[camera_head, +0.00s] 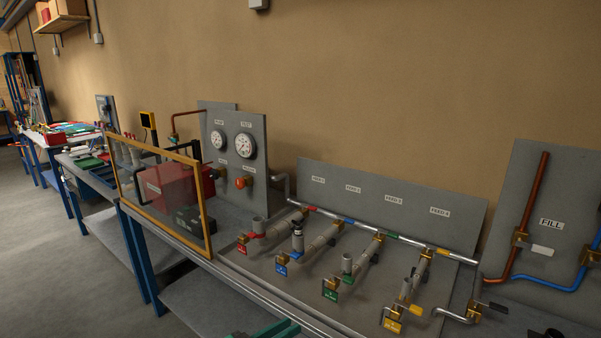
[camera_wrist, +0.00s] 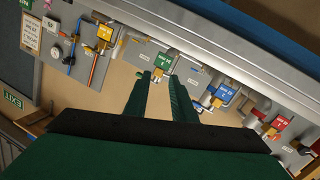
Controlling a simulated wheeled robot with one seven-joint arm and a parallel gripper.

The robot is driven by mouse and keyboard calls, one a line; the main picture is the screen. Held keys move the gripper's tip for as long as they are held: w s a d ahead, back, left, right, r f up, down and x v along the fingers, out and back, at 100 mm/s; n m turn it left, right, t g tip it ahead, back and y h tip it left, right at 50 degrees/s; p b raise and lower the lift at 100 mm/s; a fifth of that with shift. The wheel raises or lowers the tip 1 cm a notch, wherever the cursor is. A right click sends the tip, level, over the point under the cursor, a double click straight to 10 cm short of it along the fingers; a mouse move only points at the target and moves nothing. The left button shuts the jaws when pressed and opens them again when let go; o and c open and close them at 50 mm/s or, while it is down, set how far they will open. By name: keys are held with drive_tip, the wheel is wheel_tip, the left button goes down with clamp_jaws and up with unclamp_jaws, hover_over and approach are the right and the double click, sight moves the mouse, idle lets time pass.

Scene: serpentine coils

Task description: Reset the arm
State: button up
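My gripper (camera_wrist: 159,77) shows in the wrist view with two dark green fingers apart and a gap between them. I see nothing held in the gap; tan wall shows through it. Beyond the fingertips is the green-tagged valve (camera_wrist: 163,61), and this view looks turned upside down. In the head view only a dark green piece of my arm or gripper (camera_head: 279,328) shows at the bottom edge, in front of the bench. The rest of my arm is out of that view.
The bench carries feed valves with red (camera_head: 243,249), blue (camera_head: 281,270), green (camera_head: 330,294) and yellow (camera_head: 392,325) tags. A yellow-framed clear guard (camera_head: 205,222) stands at left. Gauge panel (camera_head: 250,160) and FILL panel (camera_head: 555,195) stand upright. Open floor (camera_head: 40,245) lies at left.

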drive_tip(key=s+d+f+n+t+y, duration=0.1)
drive_tip(key=s+f+n+y, duration=0.1)
drive_tip(key=f, duration=0.4)
drive_tip(key=s+d+f+n+y, duration=0.1)
drive_tip(key=s+d+f+n, duration=0.1)
drive_tip(key=f, duration=0.3)
drive_tip(key=s+f+n+y, duration=0.4)
drive_tip(key=s+f+y, duration=0.3)
drive_tip(key=s+f, duration=0.8)
drive_tip(key=s+r+n+t+y, duration=0.1)
drive_tip(key=s+y, duration=0.1)
drive_tip(key=s, duration=0.7)
drive_tip(key=s+d+r+m+t+y, duration=0.1)
drive_tip(key=s+r+m+t, duration=0.1)
drive_tip(key=s+r, duration=1.2)
drive_tip(key=v, duration=0.4)
drive_tip(key=shift+f, duration=0.3)
